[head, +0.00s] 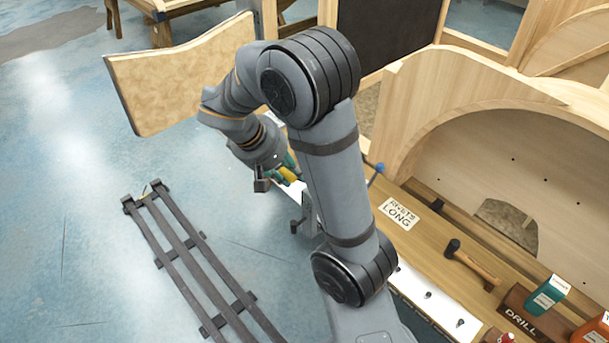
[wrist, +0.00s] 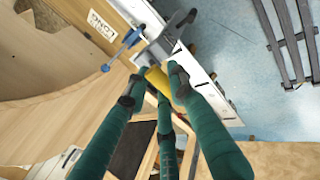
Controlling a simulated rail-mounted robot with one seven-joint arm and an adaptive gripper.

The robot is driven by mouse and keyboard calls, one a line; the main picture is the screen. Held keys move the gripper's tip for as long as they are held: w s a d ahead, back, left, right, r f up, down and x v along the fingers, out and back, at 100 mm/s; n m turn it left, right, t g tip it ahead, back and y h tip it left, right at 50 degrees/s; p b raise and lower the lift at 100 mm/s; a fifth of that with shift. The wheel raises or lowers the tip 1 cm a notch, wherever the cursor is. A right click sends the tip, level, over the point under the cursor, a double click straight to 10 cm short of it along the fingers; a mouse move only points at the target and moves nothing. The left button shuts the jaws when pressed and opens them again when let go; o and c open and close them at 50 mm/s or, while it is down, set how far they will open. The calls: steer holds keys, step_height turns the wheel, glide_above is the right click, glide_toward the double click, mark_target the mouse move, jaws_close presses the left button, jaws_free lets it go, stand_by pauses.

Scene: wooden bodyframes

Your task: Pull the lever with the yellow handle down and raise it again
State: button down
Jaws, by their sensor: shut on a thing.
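The yellow handle (wrist: 158,82) of the lever is between the green fingers of my gripper (wrist: 154,78) in the wrist view. The fingers are shut around it. In the head view a small yellow piece of the handle (head: 288,174) shows beside my gripper (head: 282,168), left of my arm link. My arm hides most of the lever there, so I cannot tell its full angle. A grey metal clamp-like part (wrist: 165,40) with a blue-ended bar (wrist: 131,38) is just beyond the handle.
The wooden bench (head: 440,235) carries a hammer (head: 470,262), a "Rivets long" label (head: 398,213) and bottles (head: 547,294). A curved wooden frame (head: 450,100) stands behind it. A dark slatted rack (head: 190,250) lies left on the blue floor, with open floor around it.

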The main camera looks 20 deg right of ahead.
steer(key=s+a+f+t+h+b, duration=0.1)
steer(key=a+f+h+b, duration=0.4)
steer(key=f+b, duration=0.4)
steer(key=shift+s+t+h+b, duration=0.25)
steer(key=shift+t+h+b, duration=0.15)
steer(key=shift+b, duration=1.25)
steer(key=c, duration=1.6)
jaws_free()
steer(key=shift+o, duration=0.6)
steer(key=shift+d, duration=0.1)
